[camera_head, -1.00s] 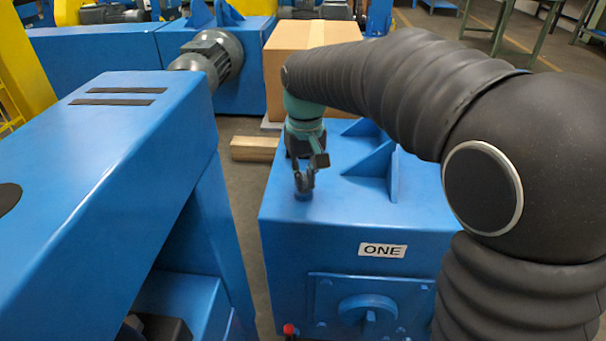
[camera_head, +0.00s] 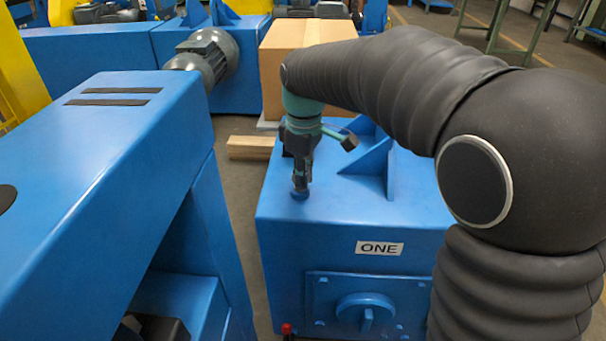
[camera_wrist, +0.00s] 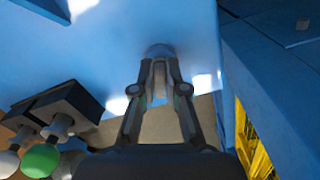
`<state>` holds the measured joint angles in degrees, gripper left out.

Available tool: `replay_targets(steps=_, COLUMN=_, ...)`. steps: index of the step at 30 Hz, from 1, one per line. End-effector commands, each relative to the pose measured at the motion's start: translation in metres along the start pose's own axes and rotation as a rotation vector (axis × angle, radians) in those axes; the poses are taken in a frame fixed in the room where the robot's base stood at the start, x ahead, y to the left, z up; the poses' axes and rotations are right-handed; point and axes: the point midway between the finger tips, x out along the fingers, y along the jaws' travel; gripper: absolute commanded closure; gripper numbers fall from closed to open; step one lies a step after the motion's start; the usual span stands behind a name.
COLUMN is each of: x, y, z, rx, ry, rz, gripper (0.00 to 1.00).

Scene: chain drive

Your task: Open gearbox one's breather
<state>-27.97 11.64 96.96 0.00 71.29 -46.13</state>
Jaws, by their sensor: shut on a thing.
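In the wrist view my gripper (camera_wrist: 159,62) has both fingertips at the knob's sides.
Blue lifting fins (camera_head: 372,165) stand on the gearbox top, right of my gripper. A long blue guard (camera_head: 110,170) runs along the left. A cardboard box (camera_head: 285,65) stands behind. A round cover (camera_head: 365,310) is on the front.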

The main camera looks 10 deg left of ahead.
Motion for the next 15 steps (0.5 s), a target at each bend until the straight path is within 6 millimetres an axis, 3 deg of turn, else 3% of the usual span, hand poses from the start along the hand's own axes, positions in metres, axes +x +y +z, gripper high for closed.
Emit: replay_targets(steps=15, x=0.0048, y=-0.0008, z=0.0010, rx=-0.070, ry=-0.007, rz=-0.009, gripper=1.00)
